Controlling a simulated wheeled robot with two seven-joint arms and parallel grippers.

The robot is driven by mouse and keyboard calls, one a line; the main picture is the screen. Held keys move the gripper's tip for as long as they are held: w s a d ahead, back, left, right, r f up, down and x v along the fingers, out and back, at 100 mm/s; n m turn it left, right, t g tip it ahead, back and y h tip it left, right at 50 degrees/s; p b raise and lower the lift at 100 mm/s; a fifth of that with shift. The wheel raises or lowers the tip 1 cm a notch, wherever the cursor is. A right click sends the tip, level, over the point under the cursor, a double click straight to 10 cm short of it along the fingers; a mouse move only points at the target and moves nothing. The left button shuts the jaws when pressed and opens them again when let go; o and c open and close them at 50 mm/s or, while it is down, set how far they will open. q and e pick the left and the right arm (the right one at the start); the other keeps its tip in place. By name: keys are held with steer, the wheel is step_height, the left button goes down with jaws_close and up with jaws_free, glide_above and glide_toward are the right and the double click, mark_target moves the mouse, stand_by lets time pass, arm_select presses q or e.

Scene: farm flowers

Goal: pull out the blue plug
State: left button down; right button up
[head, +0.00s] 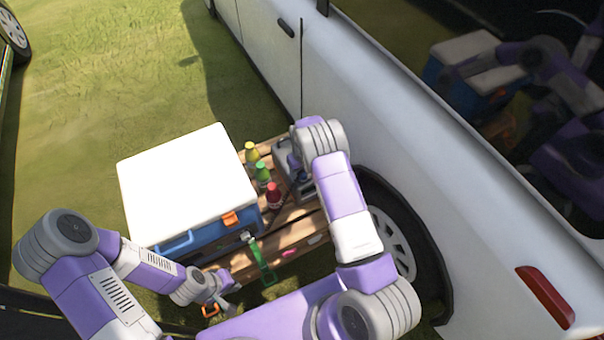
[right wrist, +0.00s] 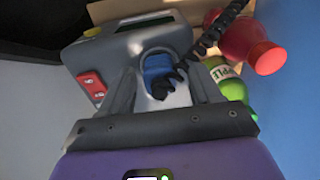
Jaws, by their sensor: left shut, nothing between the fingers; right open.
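The blue plug (right wrist: 158,72) sits in the front of a grey device (right wrist: 110,62), with a black coiled cord (right wrist: 208,38) running from it to the upper right. My right gripper (right wrist: 163,84) is open, with one finger on each side of the plug in the right wrist view. I cannot tell whether the fingers touch it. In the head view the grey device (head: 286,161) stands on the wooden table beside the car, partly hidden by my right arm. My left gripper (head: 222,300) is shut and empty at the lower left, apart from the device.
A blue cooler with a white lid (head: 185,180) stands left of the device. Yellow, green and red bottles (head: 273,194) stand between them. A green bottle opener-like item (head: 262,262) lies on the wooden table (head: 300,232). The white car (head: 400,130) closes off the right side.

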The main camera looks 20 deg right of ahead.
jaws_close()
stand_by(0.4)
steer(key=shift+r, duration=0.15)
steer(key=shift+r+p, duration=1.9)
steer(key=shift+r, duration=1)
